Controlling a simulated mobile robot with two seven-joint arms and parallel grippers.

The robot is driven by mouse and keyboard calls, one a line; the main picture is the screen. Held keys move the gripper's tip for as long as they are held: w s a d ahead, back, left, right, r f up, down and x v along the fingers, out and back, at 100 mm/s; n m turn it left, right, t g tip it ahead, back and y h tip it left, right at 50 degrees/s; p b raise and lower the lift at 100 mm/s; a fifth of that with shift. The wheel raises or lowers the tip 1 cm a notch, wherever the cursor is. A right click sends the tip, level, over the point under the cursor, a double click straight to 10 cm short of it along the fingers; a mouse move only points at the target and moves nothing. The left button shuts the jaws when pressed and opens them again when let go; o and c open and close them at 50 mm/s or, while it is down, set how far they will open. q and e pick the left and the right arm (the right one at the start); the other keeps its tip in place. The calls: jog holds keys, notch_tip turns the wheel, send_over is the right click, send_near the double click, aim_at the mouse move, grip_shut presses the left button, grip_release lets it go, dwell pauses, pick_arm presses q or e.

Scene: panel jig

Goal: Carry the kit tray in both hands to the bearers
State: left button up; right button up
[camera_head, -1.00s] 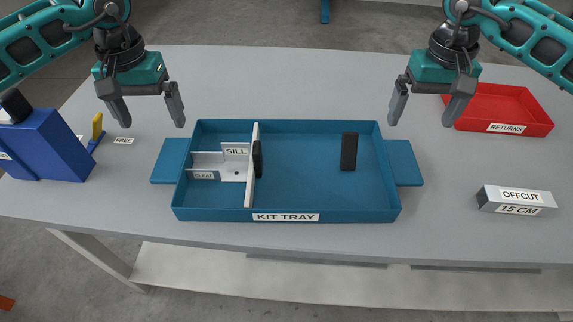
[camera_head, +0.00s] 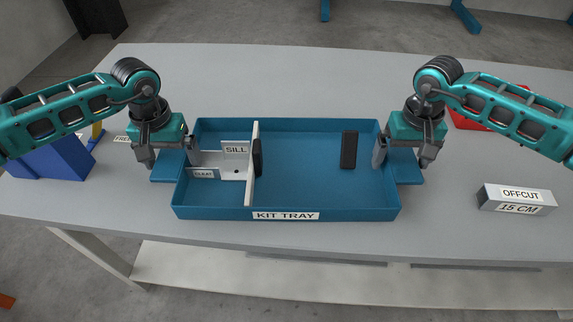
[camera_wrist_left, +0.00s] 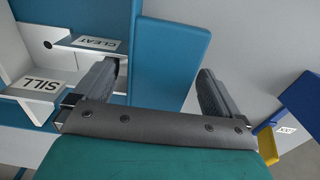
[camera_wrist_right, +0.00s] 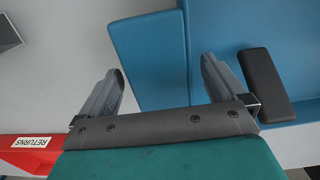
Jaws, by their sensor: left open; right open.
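The blue kit tray (camera_head: 320,205) lies on the grey table, with a side flap at each end. Whether the fingers touch the tray is unclear. The bearers cannot be identified.
A silver block labelled OFFCUT 15 CM (camera_head: 515,199) lies to the right. A red RETURNS tray (camera_head: 468,122) is behind my right arm. A blue box (camera_head: 55,160) and a yellow-handled item (camera_head: 97,132) are at the left. The table behind the tray is clear.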

pick_arm(q)
jog(key=shift+f, duration=0.15)
pick_arm(e)
jog(key=shift+f, duration=0.15)
pick_arm(q)
jog(key=c, duration=1.8)
pick_arm(e)
jog(key=c, duration=1.8)
pick_arm(q)
grip_shut()
pick_arm(e)
grip_shut()
